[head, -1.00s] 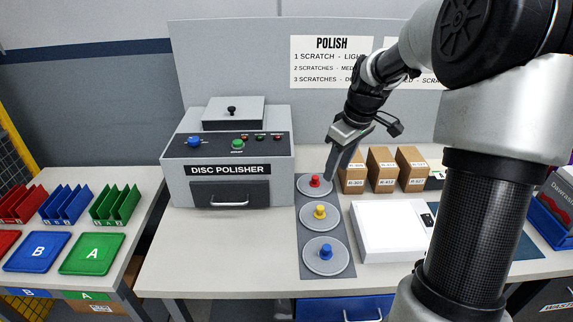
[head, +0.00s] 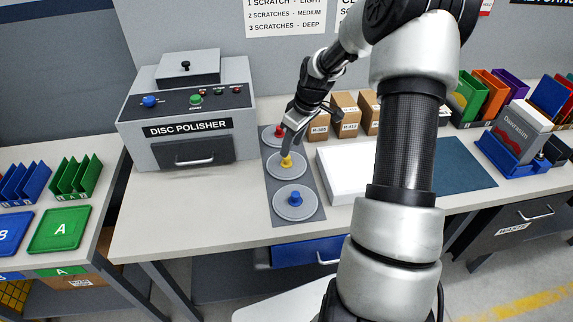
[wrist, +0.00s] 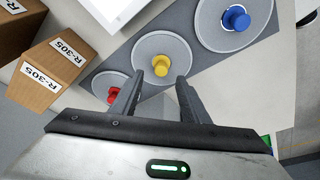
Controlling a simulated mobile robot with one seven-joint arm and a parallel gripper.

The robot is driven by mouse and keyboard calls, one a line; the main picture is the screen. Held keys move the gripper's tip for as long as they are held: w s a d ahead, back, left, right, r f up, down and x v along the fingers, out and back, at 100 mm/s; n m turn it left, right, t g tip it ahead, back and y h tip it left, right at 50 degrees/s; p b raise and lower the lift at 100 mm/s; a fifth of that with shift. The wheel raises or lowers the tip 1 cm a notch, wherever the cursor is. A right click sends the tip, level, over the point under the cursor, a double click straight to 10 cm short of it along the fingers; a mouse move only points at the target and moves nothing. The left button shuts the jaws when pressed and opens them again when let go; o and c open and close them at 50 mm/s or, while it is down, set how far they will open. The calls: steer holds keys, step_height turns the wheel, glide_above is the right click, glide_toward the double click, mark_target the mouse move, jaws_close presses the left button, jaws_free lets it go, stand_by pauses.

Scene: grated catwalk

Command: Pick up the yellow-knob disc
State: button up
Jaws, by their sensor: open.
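The yellow-knob disc (head: 276,173) lies flat on a dark grey mat (head: 310,219), between the red-knob disc (head: 270,139) and the blue-knob disc (head: 302,207). My gripper (head: 288,151) is just above the yellow knob, partly covering the disc in the head view. In the wrist view my gripper (wrist: 154,90) is open and empty, its fingertips near the disc's edge with the yellow knob (wrist: 161,65) ahead between them. The left finger partly hides the red knob (wrist: 114,95). I cannot tell the height of the fingertips above the disc.
The disc polisher (head: 188,115) stands left of the mat. Cardboard boxes (head: 345,104) stand behind and a white flat box (head: 343,174) lies to the right. Green and blue trays (head: 61,230) are on the left table. The bench front left of the mat is bare.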

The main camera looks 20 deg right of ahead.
mark_target(287, 161)
steer(key=x, duration=0.5)
jaws_close()
